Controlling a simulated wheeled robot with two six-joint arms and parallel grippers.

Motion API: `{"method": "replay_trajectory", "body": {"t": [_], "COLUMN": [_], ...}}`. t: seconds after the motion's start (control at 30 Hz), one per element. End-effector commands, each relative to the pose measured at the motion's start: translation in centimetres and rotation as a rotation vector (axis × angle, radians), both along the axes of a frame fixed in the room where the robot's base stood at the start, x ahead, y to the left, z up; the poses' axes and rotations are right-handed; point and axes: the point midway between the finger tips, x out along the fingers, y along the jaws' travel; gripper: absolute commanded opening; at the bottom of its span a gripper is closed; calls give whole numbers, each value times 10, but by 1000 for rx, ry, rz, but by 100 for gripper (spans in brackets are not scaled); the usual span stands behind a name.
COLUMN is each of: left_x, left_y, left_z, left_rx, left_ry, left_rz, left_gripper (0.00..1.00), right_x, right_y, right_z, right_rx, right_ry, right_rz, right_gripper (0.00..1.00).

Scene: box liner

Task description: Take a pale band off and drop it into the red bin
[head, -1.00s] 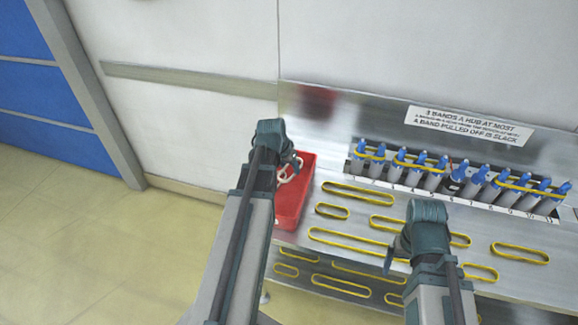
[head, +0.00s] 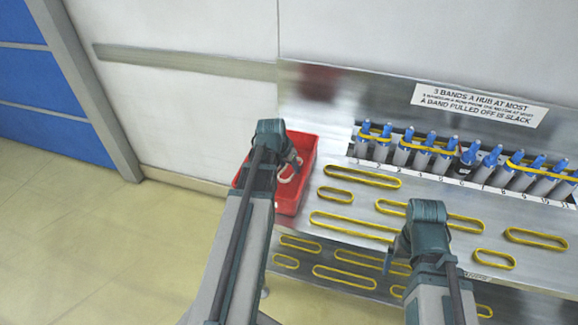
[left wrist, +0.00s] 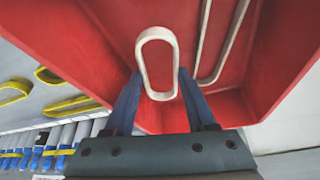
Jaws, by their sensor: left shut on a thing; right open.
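A pale band (left wrist: 172,92), a rounded loop, is between the two blue fingers of my left gripper (left wrist: 160,88), which is shut on it. In the left wrist view the red bin (left wrist: 85,40) surrounds the band, with its floor behind. A second pale band (left wrist: 203,45) lies in the bin, partly cut off by the frame. In the head view my left gripper (head: 291,165) is over the red bin (head: 305,185), with a pale loop (head: 288,175) below it. My right gripper (head: 408,247) is open above the metal bench; its fingers are mostly hidden.
Several yellow bands (head: 360,176) lie on the metal bench (head: 322,172). A row of blue-topped grey posts (head: 405,152), some with yellow bands around them, stands at the back right. A white sign (head: 478,103) is behind them. Open floor (head: 90,230) lies to the left.

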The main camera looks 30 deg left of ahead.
Motion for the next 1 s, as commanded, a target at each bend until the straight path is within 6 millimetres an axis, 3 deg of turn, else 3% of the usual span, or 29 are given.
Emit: {"method": "replay_trajectory", "body": {"t": [0.33, 0.37, 0.53, 1.0], "left_x": [0, 0, 0, -2], "left_y": [0, 0, 0, 0], "left_z": [-3, -3, -3, 2], "left_rx": [0, 0, 0, 0], "left_ry": [0, 0, 0, 0], "left_rz": [0, 0, 0, 0], "left_gripper": [4, 60, 90, 91], "right_x": [0, 0, 0, 0], "right_y": [0, 0, 0, 0], "right_z": [-3, -3, -3, 2], "right_rx": [0, 0, 0, 0], "right_ry": [0, 0, 0, 0], "right_rz": [0, 0, 0, 0], "right_gripper": [91, 91, 91, 91]}}
